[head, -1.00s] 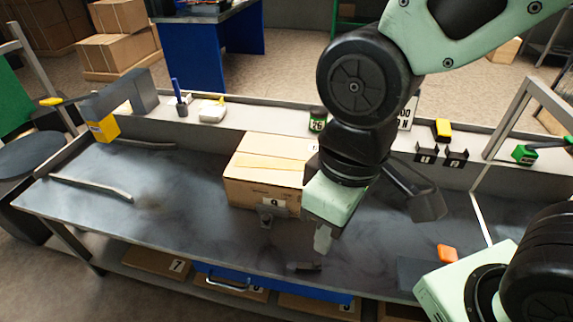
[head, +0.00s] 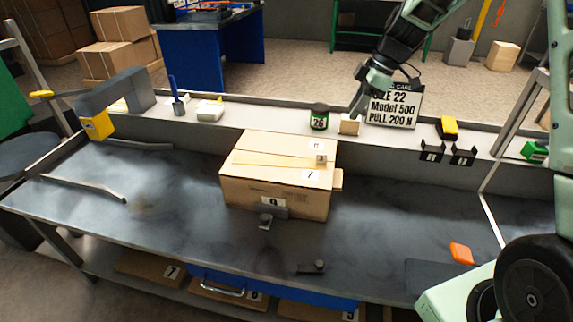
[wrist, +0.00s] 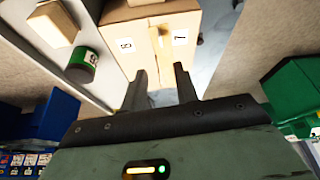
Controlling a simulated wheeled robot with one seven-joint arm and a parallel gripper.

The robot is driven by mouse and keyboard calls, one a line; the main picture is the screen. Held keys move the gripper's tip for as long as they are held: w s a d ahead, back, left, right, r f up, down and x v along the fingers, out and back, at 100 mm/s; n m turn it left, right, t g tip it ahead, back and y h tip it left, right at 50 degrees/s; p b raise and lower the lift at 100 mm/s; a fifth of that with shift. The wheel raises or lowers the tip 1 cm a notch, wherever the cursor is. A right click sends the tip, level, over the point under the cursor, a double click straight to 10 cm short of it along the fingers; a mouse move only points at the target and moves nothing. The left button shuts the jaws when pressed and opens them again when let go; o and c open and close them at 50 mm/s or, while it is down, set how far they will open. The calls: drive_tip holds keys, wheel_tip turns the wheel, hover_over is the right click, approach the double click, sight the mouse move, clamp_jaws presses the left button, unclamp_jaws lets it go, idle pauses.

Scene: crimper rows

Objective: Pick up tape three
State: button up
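I cannot make out any tape marked three in either view. My gripper (head: 358,106) is above the rear shelf, beside a small tan block (head: 349,124) and in front of the sign. In the wrist view my gripper (wrist: 162,84) has its two fingers apart with nothing between them. Beyond the fingers is a large cardboard box (wrist: 152,45) with number labels; it stands mid-bench in the head view (head: 262,200). A green-and-black can (head: 319,118) stands left of the tan block; it also shows in the wrist view (wrist: 83,66).
A sign (head: 392,107) stands on the rear shelf (head: 250,122). Right of it are black holders (head: 447,152) and a yellow item (head: 449,128). An orange block (head: 461,253) lies at the bench's right.

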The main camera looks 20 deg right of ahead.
sight(324, 155)
drive_tip(key=p+x, duration=0.1)
drive_tip(key=x, duration=1.6)
drive_tip(key=shift+f, duration=0.1)
clamp_jaws()
